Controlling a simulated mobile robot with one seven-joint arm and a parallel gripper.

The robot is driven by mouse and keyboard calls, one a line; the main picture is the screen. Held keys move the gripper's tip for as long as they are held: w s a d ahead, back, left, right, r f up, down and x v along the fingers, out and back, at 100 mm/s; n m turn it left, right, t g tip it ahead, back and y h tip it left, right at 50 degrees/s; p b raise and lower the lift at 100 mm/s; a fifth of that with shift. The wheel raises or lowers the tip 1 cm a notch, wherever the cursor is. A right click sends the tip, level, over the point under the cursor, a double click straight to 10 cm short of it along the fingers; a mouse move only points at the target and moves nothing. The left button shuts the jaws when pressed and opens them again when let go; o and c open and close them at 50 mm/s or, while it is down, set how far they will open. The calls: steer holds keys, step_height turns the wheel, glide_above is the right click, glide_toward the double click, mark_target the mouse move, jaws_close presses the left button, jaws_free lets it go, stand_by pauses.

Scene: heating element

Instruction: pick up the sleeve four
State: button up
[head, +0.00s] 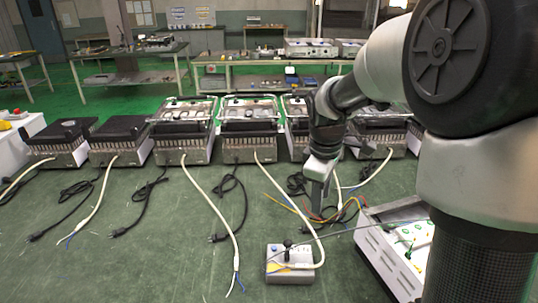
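My gripper (317,190) points down over the green work surface, at the right of the middle. Its fingers look like one dark narrow shape from here, so I cannot tell whether they are apart or hold something. Thin red, yellow and blue wires pass beside the fingertips. I cannot make out for certain which thing is sleeve four. Small green, yellow and white pieces (407,254) sit on a white panel (378,259) at the lower right, partly hidden by my arm.
A row of heating units (183,130) with pale cables and black plugs lies across the back. A grey box (287,266) with a dark knob stands at the front. Free green surface (150,265) lies at the front left. Workbenches (270,62) stand behind.

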steer(key=w+f+n+g+b, duration=0.1)
steer(key=w+f+n+b, duration=0.2)
steer(key=f, duration=0.6)
steer(key=w+f+n+g, duration=0.15)
steer(key=w+f, duration=0.25)
steer(key=f, duration=0.5)
steer(key=b, duration=0.1)
glide_above(305, 265)
steer(key=shift+n+t+y, duration=0.35)
steer(key=shift+n+y, duration=0.05)
steer(key=shift+n, duration=0.05)
step_height(305, 265, down, 12)
steer(key=shift+s+d, duration=0.1)
steer(key=shift+d, duration=0.05)
steer(key=shift+f+b, duration=0.55)
steer(key=shift+f, duration=2.65)
jaws_close()
